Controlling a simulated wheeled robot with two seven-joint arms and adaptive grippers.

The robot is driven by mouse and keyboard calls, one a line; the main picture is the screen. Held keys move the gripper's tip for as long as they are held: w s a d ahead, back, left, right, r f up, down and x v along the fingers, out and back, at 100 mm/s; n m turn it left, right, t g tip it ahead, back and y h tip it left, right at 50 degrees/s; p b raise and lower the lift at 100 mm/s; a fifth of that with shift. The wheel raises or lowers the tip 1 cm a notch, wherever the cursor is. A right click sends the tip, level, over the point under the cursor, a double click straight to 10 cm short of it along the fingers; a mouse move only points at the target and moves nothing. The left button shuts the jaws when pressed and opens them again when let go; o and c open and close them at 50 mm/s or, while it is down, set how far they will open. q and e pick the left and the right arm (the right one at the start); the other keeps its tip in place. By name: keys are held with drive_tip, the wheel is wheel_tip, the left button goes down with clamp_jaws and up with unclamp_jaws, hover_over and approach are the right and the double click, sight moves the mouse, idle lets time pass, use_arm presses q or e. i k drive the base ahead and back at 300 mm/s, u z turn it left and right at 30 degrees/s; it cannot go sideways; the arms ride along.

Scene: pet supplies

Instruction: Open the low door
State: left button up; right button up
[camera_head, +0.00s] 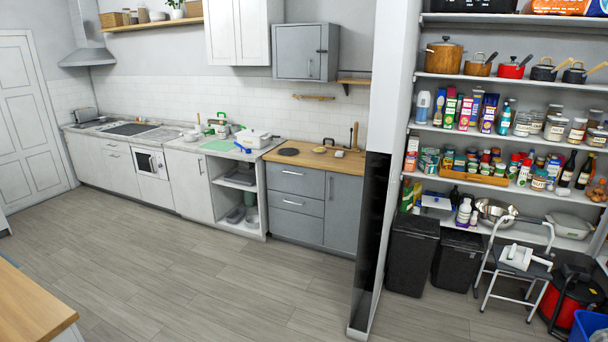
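Several low doors show along the kitchen counter, and I cannot tell which one the task means. A grey low door (342,213) stands at the right end of the counter, right of the grey drawers (296,202), and looks closed. A white low door (188,184) with an upright handle is left of an open shelf unit and looks closed. Another white low door (86,162) at the far left also looks closed. Neither of my grippers is in view.
The grey wood floor (190,275) in front of the counter is clear. A wooden-topped table (28,308) is at the lower left. A dark-edged partition (370,240) separates the counter from pantry shelves, black bins (411,257) and a step stool (515,260).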

sight(343, 192)
drive_tip(key=u, duration=0.15)
drive_tip(key=i, duration=4.65)
drive_tip(key=u, duration=0.1)
